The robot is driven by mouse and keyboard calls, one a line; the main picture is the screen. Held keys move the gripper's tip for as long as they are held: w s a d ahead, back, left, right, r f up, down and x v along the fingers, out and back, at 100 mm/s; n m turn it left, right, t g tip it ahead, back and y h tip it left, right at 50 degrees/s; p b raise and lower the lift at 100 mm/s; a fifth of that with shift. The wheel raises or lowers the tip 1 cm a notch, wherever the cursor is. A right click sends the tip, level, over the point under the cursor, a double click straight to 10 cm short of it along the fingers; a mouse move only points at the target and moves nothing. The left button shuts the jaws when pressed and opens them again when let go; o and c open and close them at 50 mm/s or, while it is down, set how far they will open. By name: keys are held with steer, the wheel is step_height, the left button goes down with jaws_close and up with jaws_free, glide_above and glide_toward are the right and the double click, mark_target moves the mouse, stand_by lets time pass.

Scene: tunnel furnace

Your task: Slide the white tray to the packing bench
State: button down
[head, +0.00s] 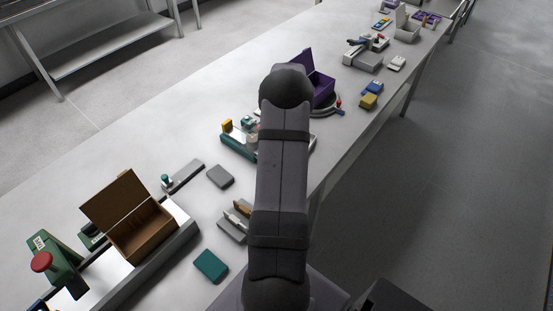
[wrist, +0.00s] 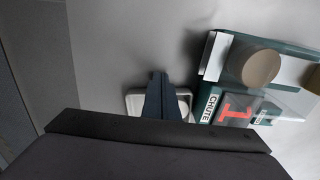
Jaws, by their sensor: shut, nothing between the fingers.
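A small white tray (wrist: 134,104) with a rounded rim lies on the grey surface in the wrist view. My gripper (wrist: 157,76) points across it with its dark fingers together and nothing between them. The fingers hide the tray's middle, and I cannot tell whether they touch it. In the head view my arm covers the gripper, and I cannot make out the white tray for certain. A long grey bench (head: 130,150) runs across the head view; I cannot tell which part is the packing bench.
A teal-edged unit marked CHUTE (wrist: 209,108) with a red 1 stands close right of the tray. A purple open box (head: 322,88) stands behind my arm. A brown open box (head: 140,235) and teal block (head: 211,266) are at left. The bench's right edge drops to the floor.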

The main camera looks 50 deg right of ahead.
steer(key=shift+a, duration=0.45)
steer(key=shift+a+r, duration=0.1)
steer(key=shift+a, duration=1.05)
step_height(320, 180, up, 10)
steer(key=b, duration=0.2)
steer(key=shift+a, duration=0.1)
